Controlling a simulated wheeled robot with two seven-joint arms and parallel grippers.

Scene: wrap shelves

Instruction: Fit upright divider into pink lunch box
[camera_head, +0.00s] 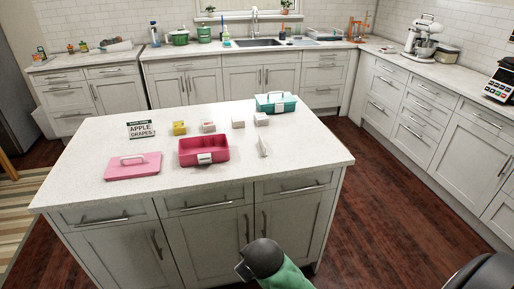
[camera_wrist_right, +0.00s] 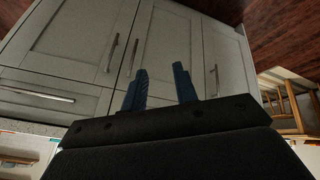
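The pink lunch box (camera_head: 203,158) stands open on the island counter, with its pink lid (camera_head: 133,166) lying apart to its left. A thin white piece that looks like the divider (camera_head: 263,145) stands upright on the counter to the right of the box, apart from it. My right gripper (camera_wrist_right: 160,86) shows in the right wrist view with its two blue fingers apart and nothing between them. It is in front of grey cabinet doors, away from the box and divider. My left gripper is not in view.
A teal box (camera_head: 276,103) stands at the island's back right. Several small blocks, one a yellow box (camera_head: 179,128), line the back beside a sign (camera_head: 141,129) reading apple, grapes. The island's front strip and right end are clear.

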